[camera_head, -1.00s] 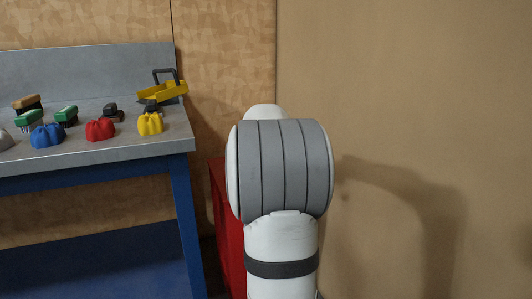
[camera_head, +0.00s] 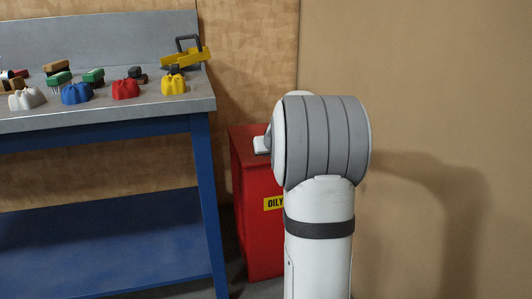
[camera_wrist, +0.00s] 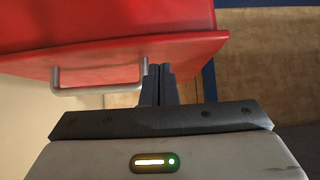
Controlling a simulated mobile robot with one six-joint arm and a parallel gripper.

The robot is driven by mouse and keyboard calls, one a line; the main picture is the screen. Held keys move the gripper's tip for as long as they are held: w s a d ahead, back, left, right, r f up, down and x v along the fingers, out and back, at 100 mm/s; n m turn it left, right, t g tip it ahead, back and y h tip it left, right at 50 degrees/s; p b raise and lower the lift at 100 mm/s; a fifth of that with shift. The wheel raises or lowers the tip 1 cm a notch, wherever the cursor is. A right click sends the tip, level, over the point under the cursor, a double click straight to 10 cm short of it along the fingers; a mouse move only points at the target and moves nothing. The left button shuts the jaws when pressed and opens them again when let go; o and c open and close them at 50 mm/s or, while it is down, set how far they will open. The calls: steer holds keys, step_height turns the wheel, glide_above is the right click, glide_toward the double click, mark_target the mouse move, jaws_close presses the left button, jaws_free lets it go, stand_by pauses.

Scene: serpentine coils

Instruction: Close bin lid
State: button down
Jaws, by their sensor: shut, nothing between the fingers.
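The red bin (camera_head: 262,235) stands on the floor right of the workbench in the head view. A yellow label on it reads "OILY", and my arm covers its right side. In the wrist view, a red panel (camera_wrist: 195,48) with a pale bar handle (camera_wrist: 98,91) along its edge fills the upper left. I take this to be the lid, but its angle to the bin is unclear. My gripper (camera_wrist: 158,72) is shut and empty, its tips at the panel's edge just right of the handle. Contact cannot be told. The head view does not clearly show the fingers.
A blue-legged workbench (camera_head: 105,122) with a grey top stands on the left, close to the bin. It carries brushes, several coloured lumps and a yellow tool (camera_head: 186,55). A plain tan wall (camera_head: 440,110) is behind my arm on the right.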

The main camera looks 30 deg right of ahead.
steer(key=s+a+p, duration=0.1)
steer(key=s+a, duration=0.2)
steer(key=s, duration=0.6)
steer(key=s+a+r+n+g+y+p, duration=0.15)
steer(key=s+a+r+p, duration=0.25)
steer(key=a+r+p, duration=0.5)
steer(key=s+a+r+n+g+y+p, duration=0.15)
steer(key=s+a+r+p, duration=0.25)
steer(key=a+r+p, duration=0.5)
steer(key=s+a+r+g+p, duration=0.1)
steer(key=s+a+r+p, duration=0.2)
steer(key=s+r+p, duration=0.5)
steer(key=s+a+r+g+p, duration=0.2)
steer(key=s+a+r+p, duration=0.2)
steer(key=s+r+p, duration=0.4)
steer(key=shift+s+r+g+h+p, duration=0.3)
steer(key=shift+s+p, duration=0.1)
steer(key=shift+p, duration=2.45)
steer(key=shift+a, duration=0.1)
